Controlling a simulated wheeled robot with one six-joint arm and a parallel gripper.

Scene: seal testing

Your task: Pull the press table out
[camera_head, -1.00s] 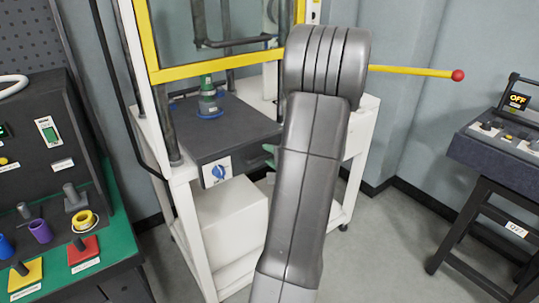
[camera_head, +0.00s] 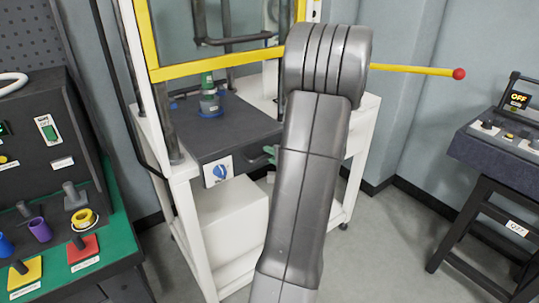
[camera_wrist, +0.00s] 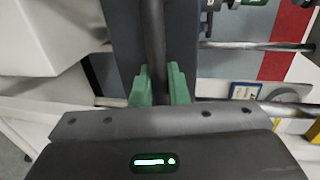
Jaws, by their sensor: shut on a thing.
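The press table (camera_head: 240,131) is a dark grey slab in a white frame, below the yellow-edged guard. A green-capped item (camera_head: 208,98) on a blue base stands on it. A label with a blue knob symbol (camera_head: 218,170) is on its front. My gripper (camera_wrist: 158,88) has green fingers shut on a dark bar handle (camera_wrist: 154,35) in the wrist view. Dark grey table surface (camera_wrist: 183,45) shows behind the bar.
A yellow lever with a red ball (camera_head: 459,73) sticks out right of the press. A control desk (camera_head: 85,225) with colored parts is at left. A console (camera_head: 500,140) marked OFF stands at right. Open floor lies between the press and that console.

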